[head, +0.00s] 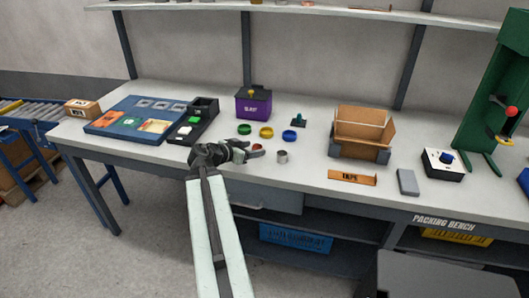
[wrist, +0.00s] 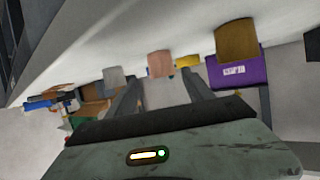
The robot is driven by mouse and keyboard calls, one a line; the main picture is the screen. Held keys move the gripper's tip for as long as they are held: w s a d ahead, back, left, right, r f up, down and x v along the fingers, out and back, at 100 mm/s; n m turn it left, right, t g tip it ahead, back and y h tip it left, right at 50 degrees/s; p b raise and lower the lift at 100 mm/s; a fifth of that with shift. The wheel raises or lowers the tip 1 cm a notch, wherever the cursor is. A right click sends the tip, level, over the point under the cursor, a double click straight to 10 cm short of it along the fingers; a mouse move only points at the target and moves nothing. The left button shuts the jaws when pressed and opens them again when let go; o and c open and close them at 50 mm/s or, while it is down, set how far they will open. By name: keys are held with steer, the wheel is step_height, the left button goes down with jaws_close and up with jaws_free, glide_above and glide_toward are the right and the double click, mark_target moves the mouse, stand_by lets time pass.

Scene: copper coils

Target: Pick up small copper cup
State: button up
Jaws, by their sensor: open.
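A small copper cup (head: 257,147) stands on the white bench top, partly hidden by my gripper (head: 248,153) in the head view. In the wrist view the copper cup (wrist: 160,62) shows as a pinkish copper block beyond and between the tips of my open gripper (wrist: 163,82). The fingers are apart with nothing held. I cannot tell how much space lies between the tips and the cup.
A grey cup (head: 282,157) stands close on the right. A gold-brown cup (wrist: 237,40) shows on the other side in the wrist view. A cardboard box (head: 362,130) stands right.

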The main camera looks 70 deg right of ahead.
steer(key=x, duration=0.2)
steer(key=shift+d+f+b, duration=0.2)
steer(key=shift+f+b, duration=0.05)
steer(key=shift+b, duration=0.1)
steer(key=shift+w, duration=0.2)
steer(key=shift+r, duration=0.1)
jaws_close()
step_height(320, 180, up, 10)
steer(key=p, duration=1)
